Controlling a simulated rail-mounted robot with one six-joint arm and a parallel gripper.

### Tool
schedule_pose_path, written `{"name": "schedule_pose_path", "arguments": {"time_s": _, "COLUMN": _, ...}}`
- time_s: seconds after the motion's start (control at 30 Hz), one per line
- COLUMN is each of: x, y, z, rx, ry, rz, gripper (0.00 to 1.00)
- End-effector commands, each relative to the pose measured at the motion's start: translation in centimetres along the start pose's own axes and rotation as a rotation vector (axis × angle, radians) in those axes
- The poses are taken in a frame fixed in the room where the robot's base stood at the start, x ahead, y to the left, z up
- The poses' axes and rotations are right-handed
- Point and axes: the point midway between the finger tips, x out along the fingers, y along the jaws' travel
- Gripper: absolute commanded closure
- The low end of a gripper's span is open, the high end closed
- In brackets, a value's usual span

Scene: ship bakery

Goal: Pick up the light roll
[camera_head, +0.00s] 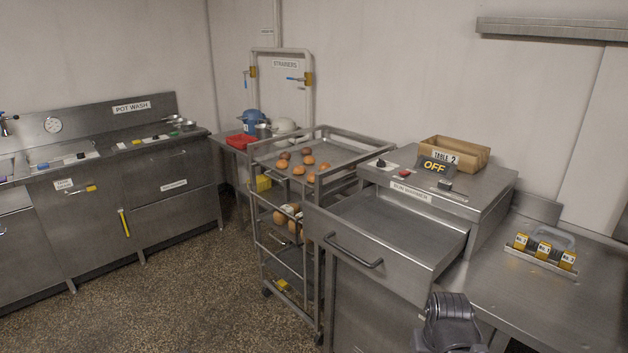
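Several round rolls lie on the top tray (335,153) of a metal trolley. Two toward the back look dark brown, one of them a dark roll (307,151). The others are lighter orange-brown, among them a lighter roll (311,177) near the tray's front, another (298,170) and one at the right (324,167). Which is the lightest I cannot tell at this size. More pale brown rolls (280,217) sit on a lower shelf, partly hidden by the trolley frame. A dark grey ribbed part of my arm shows at the bottom right; no gripper fingers are visible.
A cardboard box (455,153) stands behind. A worktop (545,310) lies right; the pot wash (165,165) is left, with open floor before it.

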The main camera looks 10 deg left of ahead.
Motion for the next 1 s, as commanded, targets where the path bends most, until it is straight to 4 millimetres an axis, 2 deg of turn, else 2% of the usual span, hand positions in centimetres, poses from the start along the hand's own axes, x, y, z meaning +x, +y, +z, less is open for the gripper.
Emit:
{"name": "schedule_pose_path", "arguments": {"time_s": 0.5, "x": 0.0, "y": 0.0, "z": 0.0, "rx": 0.0, "ry": 0.0, "rz": 0.0, "gripper": 0.56}}
{"name": "schedule_pose_path", "arguments": {"time_s": 1.0, "x": 0.0, "y": 0.0, "z": 0.0, "rx": 0.0, "ry": 0.0, "rz": 0.0, "gripper": 0.09}}
